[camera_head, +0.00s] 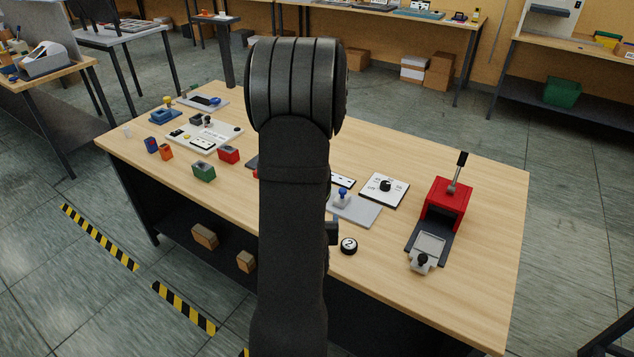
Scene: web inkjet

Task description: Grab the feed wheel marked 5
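A small black wheel with a white marked centre (348,246) lies flat near the front edge of the wooden table. It is just right of my arm, and its mark is too small to read surely. My dark arm rises through the middle of the view and covers part of the table, so other wheels may be hidden behind it. My gripper is not clearly visible; a small dark part shows at the arm's right edge, close to the wheel, but I cannot tell what it is.
The wooden table (455,300) is bare at its front right. A red lever press (444,204) stands on the right. A grey plate with a blue knob (354,209) and a white dial plate (385,190) lie behind the wheel. Green (204,172) and red (229,155) blocks lie left of my arm.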

